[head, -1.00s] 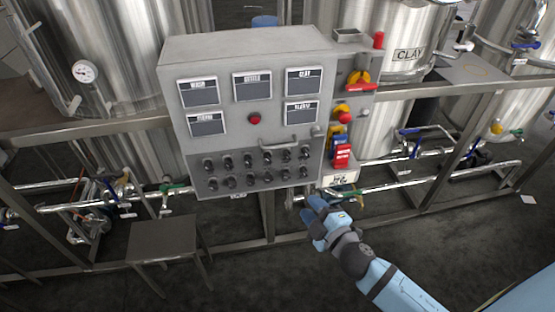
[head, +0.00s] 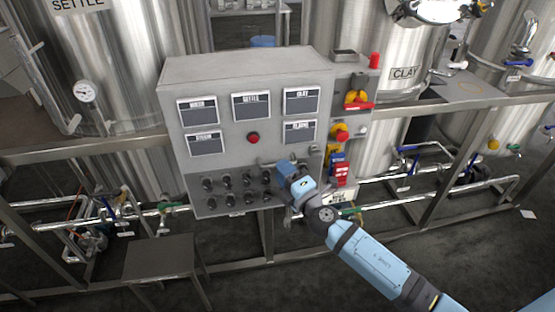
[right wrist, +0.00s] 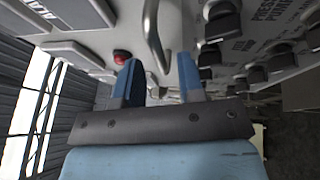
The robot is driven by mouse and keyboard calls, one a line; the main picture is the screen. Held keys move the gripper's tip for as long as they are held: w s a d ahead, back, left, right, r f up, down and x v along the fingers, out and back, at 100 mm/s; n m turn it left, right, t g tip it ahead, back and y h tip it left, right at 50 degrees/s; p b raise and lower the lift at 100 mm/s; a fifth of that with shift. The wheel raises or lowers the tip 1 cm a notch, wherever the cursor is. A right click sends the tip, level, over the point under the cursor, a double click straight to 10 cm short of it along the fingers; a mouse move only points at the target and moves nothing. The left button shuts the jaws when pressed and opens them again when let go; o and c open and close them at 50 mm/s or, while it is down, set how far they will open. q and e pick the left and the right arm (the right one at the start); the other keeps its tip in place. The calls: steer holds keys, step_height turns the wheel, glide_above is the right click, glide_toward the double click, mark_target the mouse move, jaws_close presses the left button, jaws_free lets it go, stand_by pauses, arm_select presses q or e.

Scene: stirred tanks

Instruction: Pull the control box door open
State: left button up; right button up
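The grey control box (head: 228,140) stands in the middle of the head view, and its front door looks shut. Its metal bar handle (head: 264,162) is partly hidden behind my right gripper (head: 284,170). In the right wrist view the curved handle (right wrist: 153,35) lies ahead of and between my two blue fingers (right wrist: 160,72). The fingers are apart, so the gripper is open, at the handle. I cannot tell whether either finger touches it. My left gripper is not in view.
A red button (head: 252,138) and several black knobs (head: 228,181) are on the box front. Coloured switches (head: 340,160) line its right side. Steel tanks (head: 105,100) and frame rails stand behind. A small metal table (head: 160,257) stands at the lower left.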

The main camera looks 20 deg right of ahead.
mark_target(255, 159)
steer(key=x, duration=0.3)
steer(key=shift+c, duration=0.3)
jaws_close()
